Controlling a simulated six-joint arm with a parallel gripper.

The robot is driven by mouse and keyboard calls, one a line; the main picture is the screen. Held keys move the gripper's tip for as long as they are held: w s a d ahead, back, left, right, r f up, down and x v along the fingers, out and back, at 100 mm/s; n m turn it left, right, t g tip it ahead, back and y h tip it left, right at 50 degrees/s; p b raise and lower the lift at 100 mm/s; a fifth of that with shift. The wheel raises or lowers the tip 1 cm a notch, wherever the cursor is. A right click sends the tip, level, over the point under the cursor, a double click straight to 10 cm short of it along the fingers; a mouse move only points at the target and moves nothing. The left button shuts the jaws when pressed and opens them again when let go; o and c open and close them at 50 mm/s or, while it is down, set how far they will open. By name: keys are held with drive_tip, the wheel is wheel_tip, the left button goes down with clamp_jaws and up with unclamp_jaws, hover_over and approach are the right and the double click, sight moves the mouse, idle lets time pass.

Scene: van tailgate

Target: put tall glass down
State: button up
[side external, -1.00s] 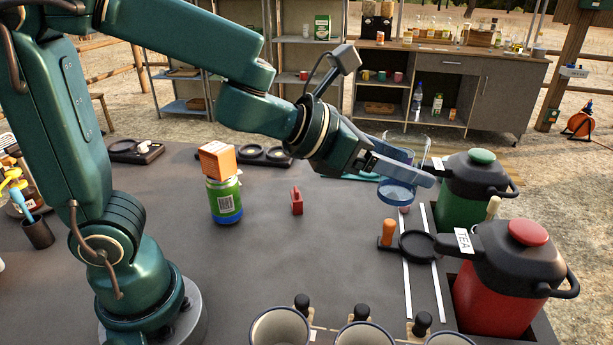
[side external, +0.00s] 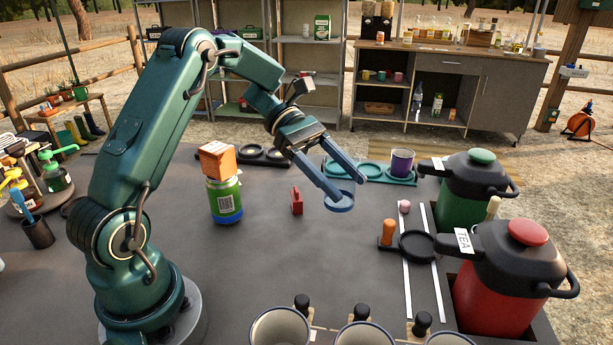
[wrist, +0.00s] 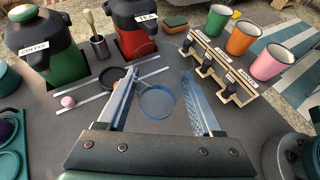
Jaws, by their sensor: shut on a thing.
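My gripper (side external: 344,187) points down over the dark worktop, left of the urns, with its fingers spread. It is shut on the tall glass, which is clear and hard to make out. A blue-rimmed round end of the glass (side external: 339,202) shows at the fingertips. In the wrist view this round end (wrist: 157,104) lies between the two fingers of my gripper (wrist: 160,85). The glass walls barely show, so I cannot tell its tilt or whether it touches the worktop.
A green tray (side external: 346,171) with round recesses holds a purple cup (side external: 402,162) behind my gripper. Green (side external: 468,190) and red (side external: 508,272) urns stand right, near a black ring holder (side external: 417,262).

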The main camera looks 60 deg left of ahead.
drive_tip(key=shift+s+a+f, duration=0.15)
drive_tip(key=shift+s+a, duration=0.25)
drive_tip(key=shift+a, duration=0.05)
drive_tip(key=shift+s+d+f+g, duration=0.1)
drive_tip(key=shift+s+f+g, duration=0.05)
drive_tip(key=shift+g, duration=0.15)
drive_tip(key=x, duration=1.3)
drive_tip(key=shift+a+f, duration=0.25)
drive_tip(key=shift+f, duration=2.15)
drive_tip(key=shift+f, duration=0.15)
drive_tip(key=o, duration=1.4)
